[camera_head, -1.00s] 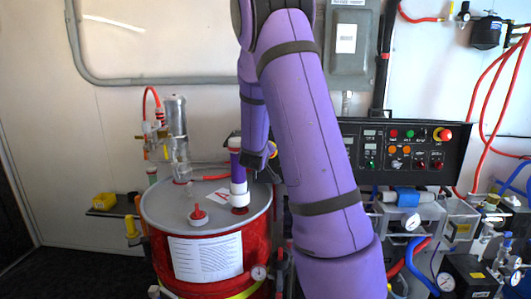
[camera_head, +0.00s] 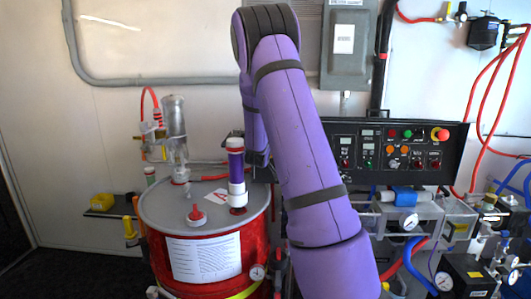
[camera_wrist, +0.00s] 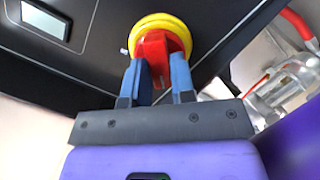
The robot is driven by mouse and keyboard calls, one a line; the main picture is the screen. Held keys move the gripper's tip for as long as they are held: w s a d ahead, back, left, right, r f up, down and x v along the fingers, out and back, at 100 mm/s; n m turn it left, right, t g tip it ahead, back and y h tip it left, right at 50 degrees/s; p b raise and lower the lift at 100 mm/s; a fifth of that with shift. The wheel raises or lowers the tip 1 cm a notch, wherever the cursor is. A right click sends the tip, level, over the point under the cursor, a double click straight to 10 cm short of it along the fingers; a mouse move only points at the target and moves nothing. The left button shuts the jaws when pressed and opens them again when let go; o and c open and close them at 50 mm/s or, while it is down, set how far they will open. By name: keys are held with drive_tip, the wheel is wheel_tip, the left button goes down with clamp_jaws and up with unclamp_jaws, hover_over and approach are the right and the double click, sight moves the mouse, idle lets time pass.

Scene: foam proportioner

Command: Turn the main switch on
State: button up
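The main switch (camera_wrist: 160,46) shows in the wrist view as a red handle on a round yellow base, set on a black panel face (camera_wrist: 100,20). My gripper (camera_wrist: 157,75) has its two blue fingers on either side of the red handle, with the handle filling the gap between them. The fingers look closed on it. In the head view my purple arm hides this switch, and the fingertips are not visible there.
The black control panel (camera_head: 400,165) with lights and buttons stands behind my arm. A red drum (camera_head: 206,232) with a clear cylinder (camera_head: 174,120) on its lid is at left. Pipes, hoses and gauges (camera_head: 410,221) crowd the right. A grey electrical box (camera_head: 346,50) hangs above.

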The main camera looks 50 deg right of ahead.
clamp_jaws()
drive_tip(key=shift+m, duration=0.3)
drive_tip(key=m, duration=0.5)
drive_tip(key=m+t+y, duration=0.1)
drive_tip(key=m, duration=0.4)
drive_tip(key=m+t+y, duration=0.1)
drive_tip(key=m, duration=0.4)
drive_tip(key=shift+s+d, duration=0.2)
drive_tip(key=shift+s, duration=0.05)
drive_tip(key=shift+m, duration=0.4)
